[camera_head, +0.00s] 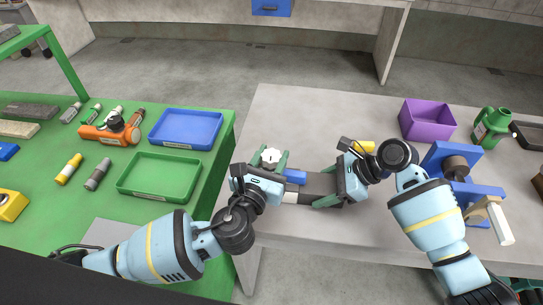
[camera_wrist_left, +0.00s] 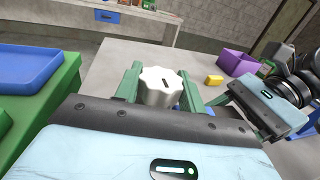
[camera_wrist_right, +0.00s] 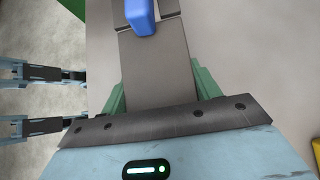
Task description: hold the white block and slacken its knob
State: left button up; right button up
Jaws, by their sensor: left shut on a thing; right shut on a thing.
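A small white part (camera_head: 290,197) shows at the grey piece's left end, mostly hidden by my left gripper. A blue part (camera_head: 295,176) lies beside it.
A yellow block (camera_head: 366,146), a purple bin (camera_head: 428,119), a green container (camera_head: 491,127) and a blue fixture (camera_head: 447,155) stand on the grey table to the right. On the green table at left are a blue tray (camera_head: 154,142) and a green tray (camera_head: 120,186).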

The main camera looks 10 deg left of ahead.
pick_arm(q)
jog(key=o, duration=1)
jog(key=shift+s, duration=0.1)
jog(key=v, duration=1.1)
jog(key=shift+s, duration=0.4)
jog(key=shift+a, duration=0.15)
jog(key=shift+s+a, duration=0.95)
jog(key=shift+a, duration=0.35)
jog(key=shift+s+a, duration=1)
jog(key=shift+a, duration=0.35)
jog(key=shift+s+a, duration=0.95)
jog(key=shift+a, duration=0.35)
pick_arm(e)
jog(key=o, duration=1.2)
jog(key=shift+o, duration=0.2)
